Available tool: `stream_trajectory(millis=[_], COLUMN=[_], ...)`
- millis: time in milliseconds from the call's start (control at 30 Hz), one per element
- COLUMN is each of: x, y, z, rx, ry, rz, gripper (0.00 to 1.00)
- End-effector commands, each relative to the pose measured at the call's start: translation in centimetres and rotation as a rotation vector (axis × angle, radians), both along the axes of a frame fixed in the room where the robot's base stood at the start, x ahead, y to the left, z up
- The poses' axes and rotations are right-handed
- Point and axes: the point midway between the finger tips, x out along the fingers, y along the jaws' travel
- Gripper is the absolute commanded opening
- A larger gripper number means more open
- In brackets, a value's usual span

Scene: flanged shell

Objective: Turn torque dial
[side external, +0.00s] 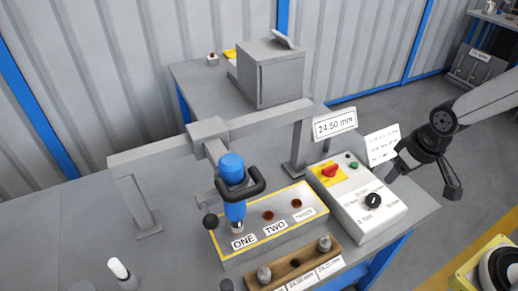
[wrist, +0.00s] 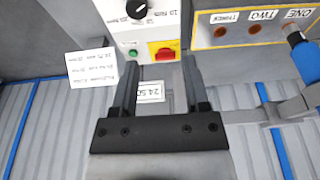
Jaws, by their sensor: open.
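The torque dial (side external: 372,201) is a black round knob with a pale pointer mark on the sloped face of a white control box (side external: 382,216). In the wrist view the dial (wrist: 137,9) shows at the top edge, partly cut off. My gripper (side external: 450,178) is open and empty, to the right of the box and apart from the dial. In the wrist view my gripper's two fingers (wrist: 158,70) point up toward the box, with nothing between them touching.
A red switch on yellow (side external: 329,171) and a green button (side external: 354,164) sit on the same box. A paper sign (side external: 382,145) and a 24.50 mm display (side external: 335,123) stand behind. A blue tool (side external: 233,190) hangs over the block labelled ONE and TWO (side external: 290,235).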

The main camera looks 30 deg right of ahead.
Motion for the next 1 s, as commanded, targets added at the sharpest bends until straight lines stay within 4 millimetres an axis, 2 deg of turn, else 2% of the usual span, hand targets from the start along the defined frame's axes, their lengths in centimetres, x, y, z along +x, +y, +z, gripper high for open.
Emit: stream_trajectory(millis=[300, 333, 433, 467, 767, 1000], x=[0.0, 0.0, 0.0, 0.1, 1.0, 2.4], y=[0.0, 0.0, 0.0, 0.0, -0.5, -1.5], z=[0.0, 0.0, 0.0, 0.0, -1.0, -2.8], rx=[0.000, 0.000, -0.001, -0.002, -0.040, -0.093], ry=[0.000, 0.000, 0.001, 0.001, 0.034, 0.084], rz=[0.000, 0.000, 0.004, 0.008, 0.166, 0.445], gripper=[0.59, 0.62, 0.94, 0.95, 0.95, 0.95])
